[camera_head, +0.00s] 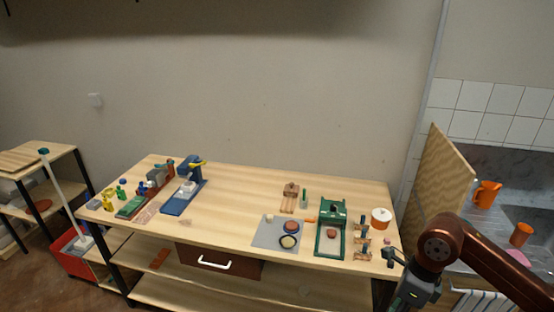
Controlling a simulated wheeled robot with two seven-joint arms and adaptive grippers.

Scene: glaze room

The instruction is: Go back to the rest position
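My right gripper (398,299) is at the lower right, in front of the workbench's (235,187) right front corner. It hangs from the copper-brown arm and is apart from the items on the bench. Its fingers are small and dark, partly cut off by the bottom edge, so I cannot tell whether they are open or shut. My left gripper is not in view.
On the bench are a blue press (185,193), a green press (330,232), a grey mat (271,236) with round pieces, a lidded white pot (381,218) and small coloured items at left. The bench's middle is clear. A sink with orange cups (487,194) is at right.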

